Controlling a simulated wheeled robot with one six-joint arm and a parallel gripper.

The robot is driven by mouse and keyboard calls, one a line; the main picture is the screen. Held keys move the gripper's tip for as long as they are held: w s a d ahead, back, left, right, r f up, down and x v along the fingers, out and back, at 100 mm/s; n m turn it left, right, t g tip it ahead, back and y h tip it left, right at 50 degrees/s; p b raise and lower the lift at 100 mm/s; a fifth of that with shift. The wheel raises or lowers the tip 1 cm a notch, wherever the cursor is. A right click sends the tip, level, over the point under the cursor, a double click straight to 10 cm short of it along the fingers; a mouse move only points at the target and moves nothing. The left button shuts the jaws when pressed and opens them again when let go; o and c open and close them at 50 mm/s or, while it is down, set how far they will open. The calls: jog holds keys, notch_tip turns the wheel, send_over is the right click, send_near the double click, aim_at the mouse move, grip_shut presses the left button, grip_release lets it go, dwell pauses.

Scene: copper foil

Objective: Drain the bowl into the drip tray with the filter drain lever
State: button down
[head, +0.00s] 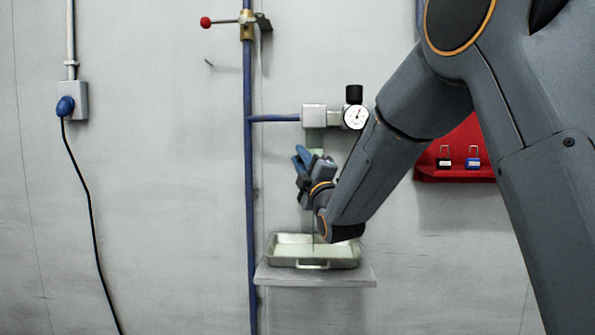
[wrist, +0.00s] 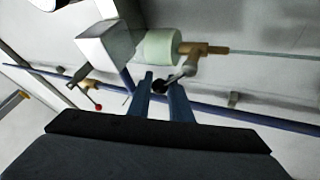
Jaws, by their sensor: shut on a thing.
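The filter's pale green bowl (wrist: 158,47) hangs under a grey filter head (head: 314,116) on the wall; in the head view the bowl (head: 315,138) is partly hidden by my gripper. A brass drain (wrist: 203,50) sits at the bowl's end. Its metal drain lever (wrist: 186,72) ends in a dark knob (wrist: 159,87) between my fingers. My gripper (wrist: 163,82) is shut on the lever; in the head view it is just below the bowl. A thin pale line (wrist: 270,53) runs from the drain outlet, down to the drip tray (head: 286,262) in the head view; it looks like liquid.
The tray stands on a small wall shelf (head: 315,280). A blue pipe (head: 251,190) runs down left of the filter, with a red-knobbed valve lever (head: 206,22) above. A gauge (head: 355,117) is beside the filter head. A red rack with padlocks (head: 434,176) is behind my arm.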

jog(key=shift+d+r+m+t+h+b, duration=0.2)
jog(key=shift+d+m+t+h+b, duration=0.15)
jog(key=shift+m, duration=0.25)
jog(key=c, duration=1.6)
grip_release()
jog(key=shift+a, duration=0.1)
jog(key=shift+s+f, duration=0.15)
jog(key=v, duration=0.7)
jog(key=shift+s, duration=0.2)
jog(key=shift+f, duration=0.1)
